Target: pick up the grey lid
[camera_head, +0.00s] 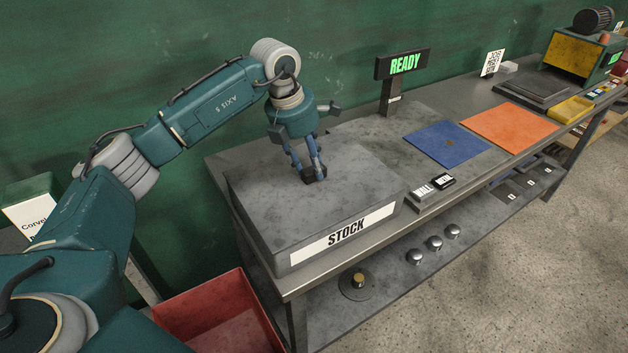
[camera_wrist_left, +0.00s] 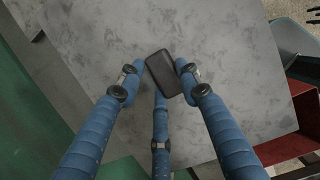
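The grey lid (camera_head: 270,208) is the broad, mottled flat top of the box labelled STOCK (camera_head: 342,238). It fills much of the left wrist view (camera_wrist_left: 225,50). A small dark block-like handle (camera_wrist_left: 163,74) stands on it. My left gripper (camera_head: 314,172) points down over the lid, its three blue fingers around the handle. In the left wrist view the right finger is at the handle's edge, and the left finger seems slightly apart from it. Whether the fingers press on the handle is not clear. The lid looks flat on the box. My right gripper is not in view.
A red bin (camera_head: 222,315) stands on the floor below the bench's left end. A READY sign (camera_head: 403,63) rises behind the box. Blue (camera_head: 446,143) and orange (camera_head: 510,127) mats lie to the right. Several knobs and a disc (camera_head: 357,287) are on the lower shelf.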

